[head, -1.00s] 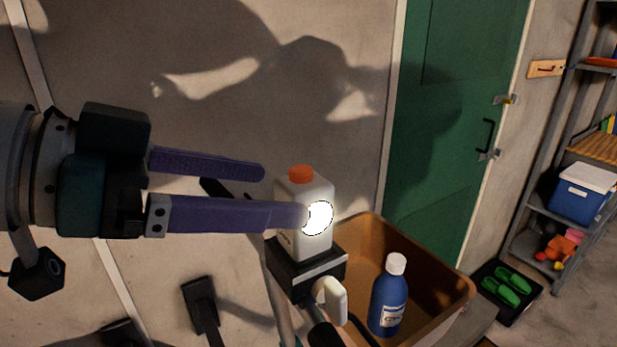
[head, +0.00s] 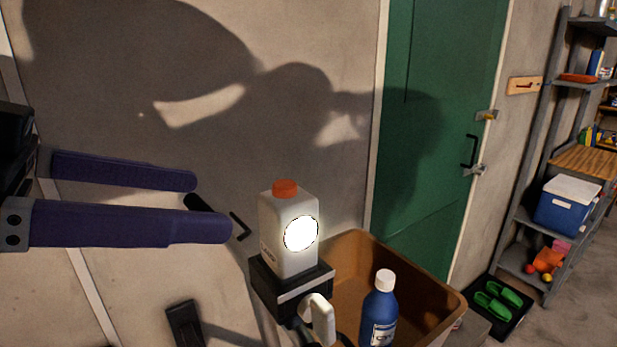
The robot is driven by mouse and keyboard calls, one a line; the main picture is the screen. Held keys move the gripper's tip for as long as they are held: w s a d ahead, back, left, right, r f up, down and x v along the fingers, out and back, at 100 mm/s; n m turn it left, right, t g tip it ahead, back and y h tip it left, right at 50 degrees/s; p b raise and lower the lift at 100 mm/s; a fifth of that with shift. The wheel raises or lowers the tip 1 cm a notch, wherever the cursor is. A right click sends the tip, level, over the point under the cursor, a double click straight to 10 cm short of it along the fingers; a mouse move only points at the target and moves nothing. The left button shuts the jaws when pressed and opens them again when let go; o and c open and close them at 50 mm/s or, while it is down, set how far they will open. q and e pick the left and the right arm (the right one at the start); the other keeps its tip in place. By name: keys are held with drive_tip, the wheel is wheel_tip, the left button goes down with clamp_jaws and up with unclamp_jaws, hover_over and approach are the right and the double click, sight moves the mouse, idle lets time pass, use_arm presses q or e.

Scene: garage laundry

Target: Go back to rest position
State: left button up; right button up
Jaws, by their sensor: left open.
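My left gripper (head: 213,205) comes in from the left with its two long purple fingers apart and nothing between them. The fingertips are to the left of a white bottle with an orange cap (head: 283,215), with a gap in the picture. The bottle stands upright on a dark block-shaped support (head: 291,287), and a bright round patch covers part of its side. My right gripper is not in view.
A brown basin (head: 352,262) sits right of the support. A blue bottle with a white cap (head: 379,315) stands at its front. Behind are a green door (head: 425,130), a shelf rack (head: 535,160) with a blue cooler (head: 567,205), and green shoes on a black tray (head: 478,311).

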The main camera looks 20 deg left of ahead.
use_arm(q)
drive_tip(key=s+f+n+g+y+p, duration=0.2)
drive_tip(key=s+f+g+y+p, duration=0.1)
drive_tip(key=s+y+p, duration=0.1)
drive_tip(key=s+a+f+n+g+y+p, duration=0.1)
drive_tip(key=s+f+n+g+y+p, duration=0.2)
drive_tip(key=s+p, duration=0.3)
drive_tip(key=s+f+g+y, duration=0.1)
drive_tip(key=s, duration=0.2)
drive_tip(key=shift+n+p, duration=0.3)
drive_tip(key=shift+p, duration=0.1)
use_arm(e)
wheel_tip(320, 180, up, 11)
use_arm(q)
drive_tip(key=shift+s+a, duration=0.1)
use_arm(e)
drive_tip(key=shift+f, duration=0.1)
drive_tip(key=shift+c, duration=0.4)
